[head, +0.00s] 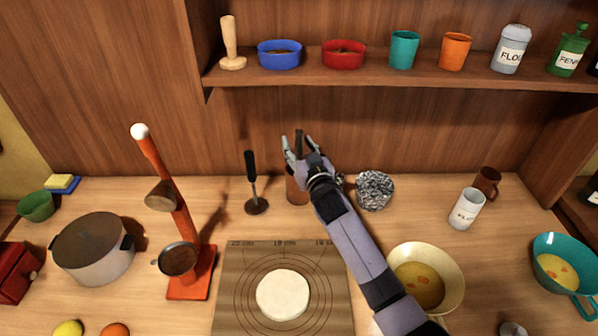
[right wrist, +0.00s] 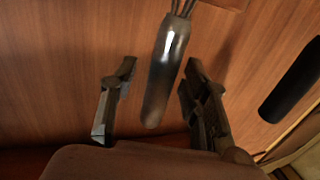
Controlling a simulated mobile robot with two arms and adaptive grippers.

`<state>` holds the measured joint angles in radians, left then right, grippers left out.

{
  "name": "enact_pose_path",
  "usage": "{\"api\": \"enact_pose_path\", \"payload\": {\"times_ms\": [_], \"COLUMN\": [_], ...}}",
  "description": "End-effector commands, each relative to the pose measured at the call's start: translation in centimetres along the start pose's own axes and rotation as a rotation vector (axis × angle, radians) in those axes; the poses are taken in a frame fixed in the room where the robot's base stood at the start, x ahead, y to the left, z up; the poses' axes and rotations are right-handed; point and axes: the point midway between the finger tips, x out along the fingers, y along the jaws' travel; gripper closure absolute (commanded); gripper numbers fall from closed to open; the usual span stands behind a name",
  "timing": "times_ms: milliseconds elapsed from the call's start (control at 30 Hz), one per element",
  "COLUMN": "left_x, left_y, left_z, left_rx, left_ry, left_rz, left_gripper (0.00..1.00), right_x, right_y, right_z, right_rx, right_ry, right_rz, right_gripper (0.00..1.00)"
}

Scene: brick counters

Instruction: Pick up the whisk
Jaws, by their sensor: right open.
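The whisk shows best in the right wrist view, as a dark, shiny handle (right wrist: 165,75) with several thin wires at the picture's top edge. In the head view its dark handle (head: 299,142) rises upright between my fingers, above a brown cylindrical holder (head: 297,190). The whisk's lower part is hidden there. My right gripper (head: 300,148) is open. In the right wrist view its two fingers (right wrist: 158,100) stand on either side of the handle, with a gap visible on each side. My left gripper is not in view.
An orange press (head: 190,270) stands further left. A shelf (head: 380,72) with bowls and cups hangs above. A mat with dough (head: 283,295) lies in front.

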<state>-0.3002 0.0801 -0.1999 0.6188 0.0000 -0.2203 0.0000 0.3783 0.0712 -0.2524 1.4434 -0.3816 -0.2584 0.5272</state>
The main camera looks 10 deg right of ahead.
Motion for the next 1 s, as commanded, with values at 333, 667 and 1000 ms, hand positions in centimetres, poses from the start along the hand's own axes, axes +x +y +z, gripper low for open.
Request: {"api": "enact_pose_path", "payload": {"times_ms": [333,667,1000], "left_x": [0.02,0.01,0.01], "left_y": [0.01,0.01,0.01], "left_z": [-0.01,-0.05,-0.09], "left_rx": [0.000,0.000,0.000], "left_ry": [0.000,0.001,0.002], "left_rz": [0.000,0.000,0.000], "left_gripper": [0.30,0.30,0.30], "right_x": [-0.04,-0.05,-0.05], "right_y": [0.01,0.01,0.01], "right_z": [0.02,0.02,0.01], "right_rx": [0.000,0.000,0.000], "right_ry": [0.000,0.000,0.000], "right_rz": [0.000,0.000,0.000], "right_gripper": [0.70,0.92,1.00]}}
